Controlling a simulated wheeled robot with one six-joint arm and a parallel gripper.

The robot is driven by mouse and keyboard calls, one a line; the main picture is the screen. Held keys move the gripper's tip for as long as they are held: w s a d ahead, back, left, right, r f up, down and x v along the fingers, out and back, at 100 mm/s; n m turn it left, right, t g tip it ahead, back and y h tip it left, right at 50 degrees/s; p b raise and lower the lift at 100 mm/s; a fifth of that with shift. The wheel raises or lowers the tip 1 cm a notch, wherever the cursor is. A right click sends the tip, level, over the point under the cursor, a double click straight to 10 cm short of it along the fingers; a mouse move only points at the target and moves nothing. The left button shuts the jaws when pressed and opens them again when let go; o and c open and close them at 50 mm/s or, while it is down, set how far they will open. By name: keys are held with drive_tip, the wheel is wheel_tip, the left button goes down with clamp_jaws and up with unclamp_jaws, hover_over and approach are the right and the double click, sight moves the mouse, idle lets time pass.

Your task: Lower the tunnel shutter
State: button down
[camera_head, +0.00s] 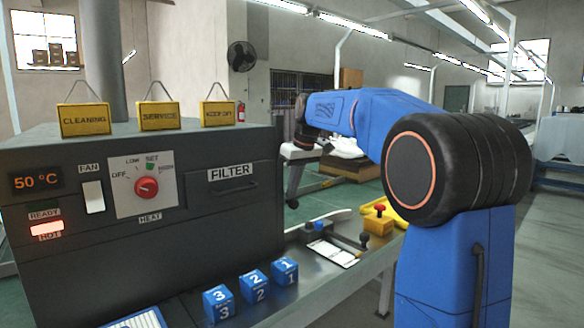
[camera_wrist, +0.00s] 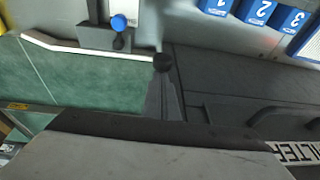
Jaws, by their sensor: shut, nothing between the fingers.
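The tunnel is a dark grey box (camera_head: 150,245) filling the left of the head view. Its dark front face (camera_wrist: 250,95) shows in the wrist view. A dark lever with a black knob (camera_head: 292,203) hangs at the tunnel's right end, and the knob also shows in the wrist view (camera_wrist: 163,62). I cannot make out the shutter panel or how high it stands. My gripper (camera_head: 303,138) is shut and empty, above the lever by the tunnel's right end.
Blue numbered blocks (camera_head: 255,285) stand on the metal bench in front of the tunnel. A clipboard-like white sheet (camera_head: 333,252) and a yellow box with a red knob (camera_head: 379,222) lie to the right. Yellow signs (camera_head: 158,115) stand on the tunnel's top.

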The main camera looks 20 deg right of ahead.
sight(292, 204)
wheel_tip(292, 204, down, 5)
drive_tip(key=shift+s+f, duration=0.1)
idle(0.4)
drive_tip(key=r, duration=0.4)
drive_tip(key=d+r, duration=0.1)
drive_tip(key=shift+r, duration=0.4)
drive_tip(key=v, duration=0.8)
drive_tip(key=shift+r, duration=0.3)
drive_tip(key=s+a+f+m, duration=0.1)
drive_tip(key=s+f, duration=0.2)
drive_tip(key=s, duration=0.3)
drive_tip(key=s+a+f, duration=0.2)
drive_tip(key=s+f, duration=0.2)
drive_tip(key=s, duration=0.3)
drive_tip(key=s+a+f+m, duration=0.1)
drive_tip(key=s+f, duration=0.2)
drive_tip(key=s, duration=0.3)
drive_tip(key=s+a+f+m+t+h, duration=0.1)
drive_tip(key=s+f, duration=1.8)
drive_tip(key=f, duration=0.1)
drive_tip(key=shift+a+m+t+h, duration=0.25)
drive_tip(key=shift+m+t+h, duration=0.05)
drive_tip(key=shift+t, duration=0.1)
